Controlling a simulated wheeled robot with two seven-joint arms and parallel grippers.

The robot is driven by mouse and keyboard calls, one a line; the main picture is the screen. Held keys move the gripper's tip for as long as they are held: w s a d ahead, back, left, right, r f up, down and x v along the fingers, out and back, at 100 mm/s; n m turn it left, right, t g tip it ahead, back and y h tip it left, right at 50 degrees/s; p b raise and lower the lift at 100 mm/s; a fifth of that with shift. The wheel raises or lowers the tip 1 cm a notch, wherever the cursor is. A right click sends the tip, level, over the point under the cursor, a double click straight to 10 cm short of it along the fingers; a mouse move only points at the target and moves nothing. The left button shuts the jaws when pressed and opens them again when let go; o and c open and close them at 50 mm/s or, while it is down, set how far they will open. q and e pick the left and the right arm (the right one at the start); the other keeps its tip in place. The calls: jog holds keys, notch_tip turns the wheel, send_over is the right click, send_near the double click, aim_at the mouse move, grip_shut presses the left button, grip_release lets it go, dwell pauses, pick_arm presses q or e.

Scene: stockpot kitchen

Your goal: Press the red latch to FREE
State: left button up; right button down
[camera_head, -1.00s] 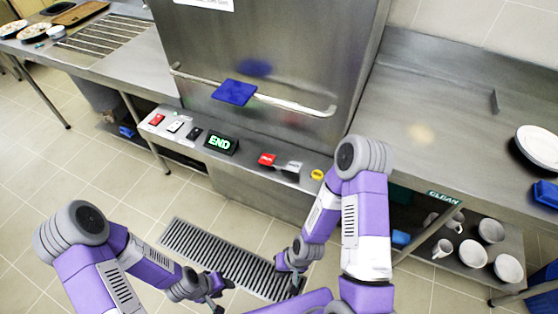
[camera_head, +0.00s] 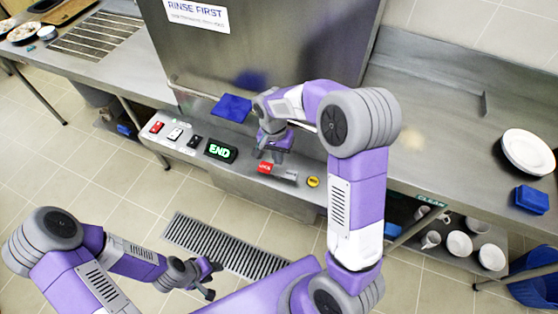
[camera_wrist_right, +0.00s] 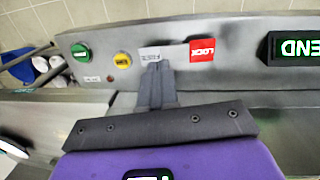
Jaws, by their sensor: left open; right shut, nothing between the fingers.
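The red latch (camera_head: 265,168) is a rocker on the sloping front panel, with a red LOCK half and a pale FREE half (camera_head: 285,175). In the right wrist view, the red LOCK half (camera_wrist_right: 202,49) stands out clearly beside the FREE half (camera_wrist_right: 149,53). My right gripper (camera_head: 268,147) is above the panel, just behind the latch. Its shut, empty fingers (camera_wrist_right: 156,70) overlap the near edge of the FREE half in the wrist view; I cannot tell whether they touch it. My left gripper (camera_head: 211,281) is open and empty, low over the floor.
A lit END display (camera_head: 220,150) is left of the latch, a yellow button (camera_head: 313,182) right of it. A green button (camera_wrist_right: 81,53) lies further along. A bar with a blue pad (camera_head: 232,107) crosses the machine front above the panel.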

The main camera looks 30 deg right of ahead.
notch_tip(320, 180, up, 4)
jog(key=m, duration=0.1)
send_over(287, 176)
jog(key=w+a, duration=0.2)
jog(key=shift+d+r+h, duration=0.15)
jog(key=shift+d+h, duration=0.05)
jog(key=shift+h, duration=0.1)
jog(key=shift+s, duration=0.1)
jog(key=f, duration=0.4)
jog(key=s+d+f+b, duration=0.1)
jog(key=f, duration=0.4)
jog(key=f+b, duration=0.1)
jog(key=f, duration=0.4)
jog(key=shift+s+d, duration=0.2)
jog(key=shift+s, duration=0.1)
